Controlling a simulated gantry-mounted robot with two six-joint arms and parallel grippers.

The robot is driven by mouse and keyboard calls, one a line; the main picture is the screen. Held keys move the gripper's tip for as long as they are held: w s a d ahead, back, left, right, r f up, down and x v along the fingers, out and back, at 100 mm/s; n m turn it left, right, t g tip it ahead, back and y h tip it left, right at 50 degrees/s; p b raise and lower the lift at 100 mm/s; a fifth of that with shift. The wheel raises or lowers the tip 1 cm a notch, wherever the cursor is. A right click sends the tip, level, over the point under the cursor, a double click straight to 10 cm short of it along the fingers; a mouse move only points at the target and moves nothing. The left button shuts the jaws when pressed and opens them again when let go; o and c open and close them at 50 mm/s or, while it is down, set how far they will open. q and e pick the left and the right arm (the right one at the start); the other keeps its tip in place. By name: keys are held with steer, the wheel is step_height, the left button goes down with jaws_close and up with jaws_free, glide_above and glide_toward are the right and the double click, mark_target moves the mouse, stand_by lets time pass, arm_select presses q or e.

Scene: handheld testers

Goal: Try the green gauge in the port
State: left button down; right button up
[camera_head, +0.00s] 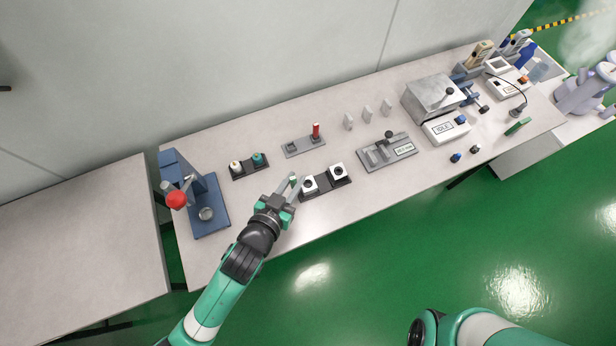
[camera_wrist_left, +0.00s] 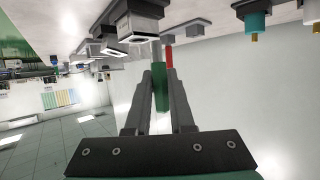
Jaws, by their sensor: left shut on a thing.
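My left gripper (camera_head: 292,194) is shut on the green gauge (camera_wrist_left: 160,92), which stands between its fingers with its grey end toward the table side. In the head view only a small part of the gauge (camera_head: 293,180) shows. Two white port blocks with dark round openings sit on a dark base: the left block (camera_head: 309,187) is right beside the gripper, and the right block (camera_head: 337,171) is farther off. In the left wrist view a white block (camera_wrist_left: 138,27) is close to the gauge's end; I cannot tell whether they touch. My right gripper is out of view.
A grey stand (camera_head: 292,149) with a red gauge (camera_head: 316,131) is behind the ports. A dark holder with white and teal knobs (camera_head: 258,160) and a blue press (camera_head: 208,200) are to the left. A grey fixture (camera_head: 387,152) is to the right. The table front is clear.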

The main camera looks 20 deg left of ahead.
arm_select(q)
steer(key=shift+w+d+b, duration=0.25)
steer(key=shift+w+d, duration=0.35)
steer(key=shift+w, duration=0.2)
steer(key=shift+w+d+b, duration=0.25)
steer(key=shift+w+d, duration=0.3)
steer(key=shift+w, duration=0.2)
steer(key=shift+w+d, duration=0.1)
steer(key=shift+f+b, duration=0.75)
steer(key=shift+f, duration=0.45)
stand_by(1.0)
stand_by(0.6)
step_height(320, 180, up, 6)
steer(key=p, duration=0.6)
steer(key=shift+r+p, duration=0.25)
steer(key=shift+p, duration=0.05)
stand_by(0.4)
